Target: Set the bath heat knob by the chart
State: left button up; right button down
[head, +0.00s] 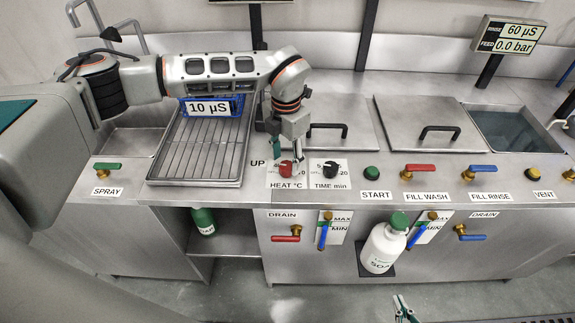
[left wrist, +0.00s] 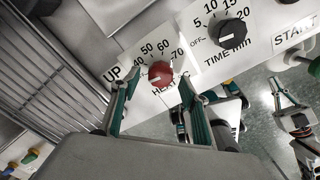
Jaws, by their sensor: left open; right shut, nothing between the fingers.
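The red heat knob (head: 286,168) sits on the front panel above the HEAT °C label; it also shows in the left wrist view (left wrist: 160,73), ringed by numbers from 40 to 70. Its pointer setting is too small to read surely. My left gripper (head: 287,152) is open at the knob, its fingers spread to either side of it in the left wrist view (left wrist: 156,92); contact cannot be told. My right gripper (head: 405,308) is shut and empty, low at the bottom edge of the head view. No chart is readable in these views.
The black time knob (head: 330,169) is close to the right of the heat knob. The green start button (head: 371,173) and red fill wash handle (head: 420,168) stand further right. A wire-rack tray (head: 200,145) lies left. A white bottle (head: 383,247) stands below the panel.

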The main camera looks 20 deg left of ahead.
aim_at(287, 166)
pick_arm(q)
jog(key=shift+f, duration=1.7)
jog(key=c, duration=1.1)
